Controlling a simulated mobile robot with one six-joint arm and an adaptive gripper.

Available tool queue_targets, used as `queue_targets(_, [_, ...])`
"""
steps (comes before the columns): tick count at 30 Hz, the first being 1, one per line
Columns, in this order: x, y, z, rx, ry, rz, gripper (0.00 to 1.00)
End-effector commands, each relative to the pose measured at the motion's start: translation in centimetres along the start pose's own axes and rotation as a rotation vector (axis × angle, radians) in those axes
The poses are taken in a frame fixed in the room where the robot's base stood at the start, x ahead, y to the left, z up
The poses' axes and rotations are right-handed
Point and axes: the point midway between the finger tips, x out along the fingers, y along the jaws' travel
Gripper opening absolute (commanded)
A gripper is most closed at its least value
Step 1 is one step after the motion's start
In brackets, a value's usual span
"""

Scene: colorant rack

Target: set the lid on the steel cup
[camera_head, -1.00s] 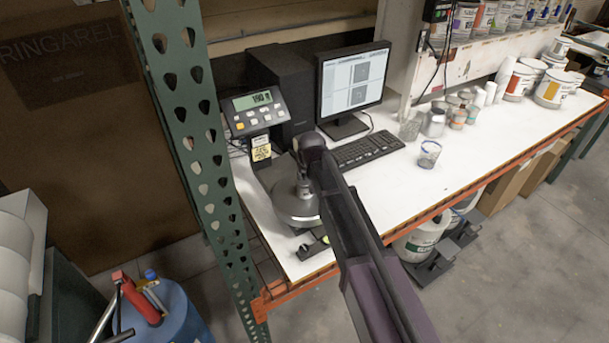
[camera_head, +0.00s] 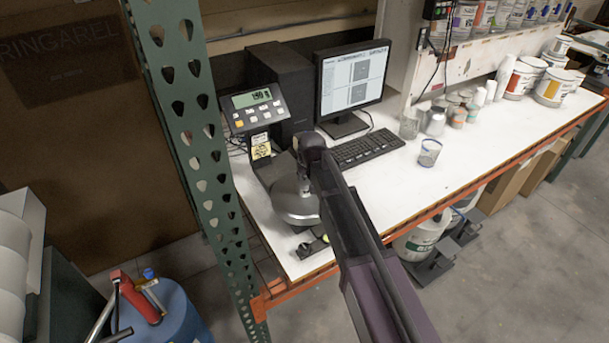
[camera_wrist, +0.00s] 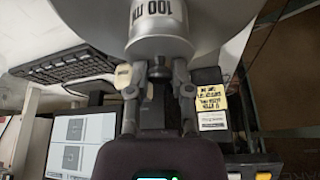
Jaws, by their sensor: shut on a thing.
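My gripper (camera_head: 303,183) reaches down over the round steel pan (camera_head: 291,213) of the scale. The wide grey disc of the pan (camera_wrist: 90,18) spreads behind the cup. I cannot tell whether the cup's base touches the pan. In the head view my gripper and arm hide most of the cup.
The scale display (camera_head: 254,106) stands behind the pan, with a monitor (camera_head: 352,78) and keyboard (camera_head: 367,149) to its right. A clear cup (camera_head: 429,153) and several small containers stand farther right. A green rack post (camera_head: 193,150) rises at left. The bench's front right is clear.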

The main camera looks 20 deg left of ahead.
Motion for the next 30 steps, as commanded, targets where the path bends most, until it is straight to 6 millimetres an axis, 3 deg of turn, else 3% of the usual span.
queue_targets(1, [0.0,0.0,0.0,0.0,0.0,0.0,0.37])
queue_targets(4, [0.0,0.0,0.0,0.0,0.0,0.0,0.67])
queue_targets(5, [0.0,0.0,0.0,0.0,0.0,0.0,0.69])
queue_targets(20, [-0.2,-0.1,-0.1,-0.001,0.0,0.0,0.69])
queue_targets(30, [-2.0,-0.1,-0.8,-0.001,0.0,0.0,0.69])
